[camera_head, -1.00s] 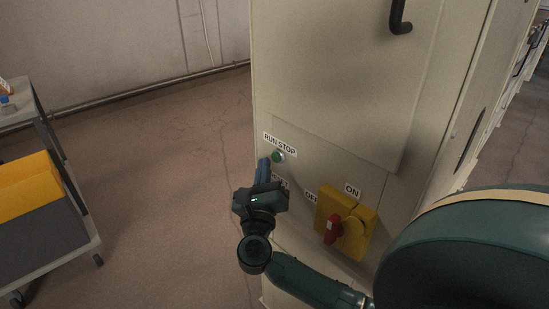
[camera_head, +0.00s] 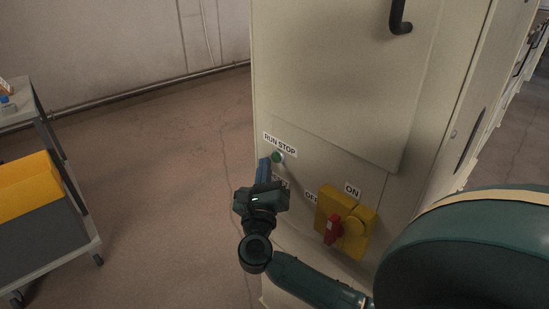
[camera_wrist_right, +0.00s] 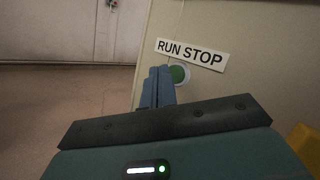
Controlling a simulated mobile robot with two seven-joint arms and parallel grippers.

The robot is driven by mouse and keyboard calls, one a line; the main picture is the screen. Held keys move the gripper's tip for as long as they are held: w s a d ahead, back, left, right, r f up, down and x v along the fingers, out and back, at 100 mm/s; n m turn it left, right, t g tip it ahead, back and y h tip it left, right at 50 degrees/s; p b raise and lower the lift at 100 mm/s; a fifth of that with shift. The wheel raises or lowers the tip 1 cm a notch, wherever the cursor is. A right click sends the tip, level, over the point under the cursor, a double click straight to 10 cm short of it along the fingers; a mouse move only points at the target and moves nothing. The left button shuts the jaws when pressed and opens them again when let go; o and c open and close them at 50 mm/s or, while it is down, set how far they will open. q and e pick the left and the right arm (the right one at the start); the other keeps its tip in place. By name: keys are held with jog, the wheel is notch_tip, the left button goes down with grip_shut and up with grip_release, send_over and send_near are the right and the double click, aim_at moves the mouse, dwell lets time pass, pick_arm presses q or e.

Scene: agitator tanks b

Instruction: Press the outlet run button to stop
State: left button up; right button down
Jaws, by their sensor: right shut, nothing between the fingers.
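The green run button (camera_head: 278,157) sits in a pale ring on the beige cabinet front, just under the "RUN STOP" label (camera_head: 279,144). In the right wrist view the green button (camera_wrist_right: 179,74) shows just right of the fingertips, partly covered by them. My right gripper (camera_head: 264,163) is shut and empty, its blue fingers pointing at the panel close to the button's left side. The fingertips also show in the right wrist view (camera_wrist_right: 159,72). I cannot tell whether they touch the panel or button. My left gripper is not in view.
A yellow switch plate with a red rotary handle (camera_head: 333,229) and ON/OFF labels is right of my right gripper. The cabinet (camera_head: 350,70) has a black door handle (camera_head: 399,18). A cart with a yellow bin (camera_head: 28,186) stands left. The floor between is clear.

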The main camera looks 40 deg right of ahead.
jog(key=shift+d, duration=0.35)
jog(key=shift+d, duration=0.45)
dwell(0.8)
jog(key=shift+a, duration=0.85)
jog(key=a, duration=0.5)
jog(key=shift+s, duration=0.2)
dwell(0.6)
